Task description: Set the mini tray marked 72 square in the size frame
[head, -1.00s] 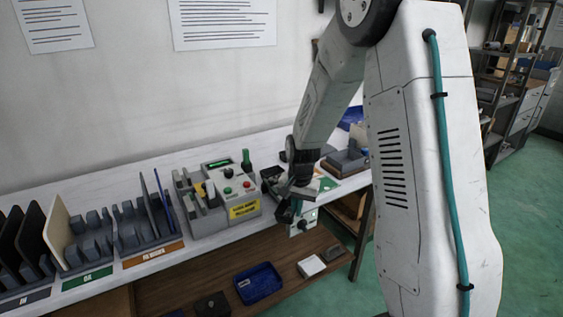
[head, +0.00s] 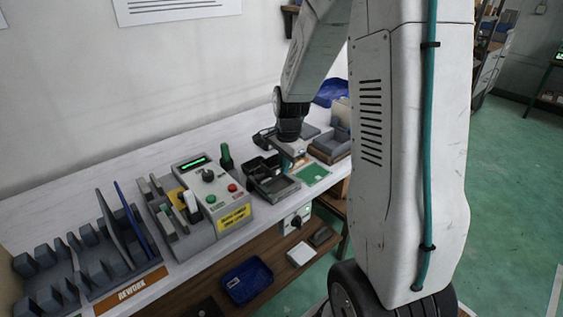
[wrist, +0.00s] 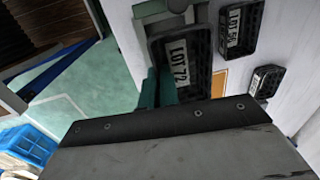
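The mini tray marked 72 (wrist: 180,62) is black with a white "LOT 72" label in the wrist view. In the head view, a dark shallow tray (head: 275,189), seemingly the same one, is near the bench's front edge. My gripper (wrist: 158,88) has two teal fingers close together at the tray's lower left edge. My gripper (head: 287,165) also shows at the tray's far right side in the head view. I cannot tell whether the fingers pinch its wall, or whether the tray is lifted. I cannot identify the size frame with certainty.
Two smaller black labelled trays (wrist: 241,28) (wrist: 267,80) lie beside it. A green patch (head: 313,175) and grey fixture (head: 330,146) lie right. A blue bin (head: 247,282) sits on the lower shelf.

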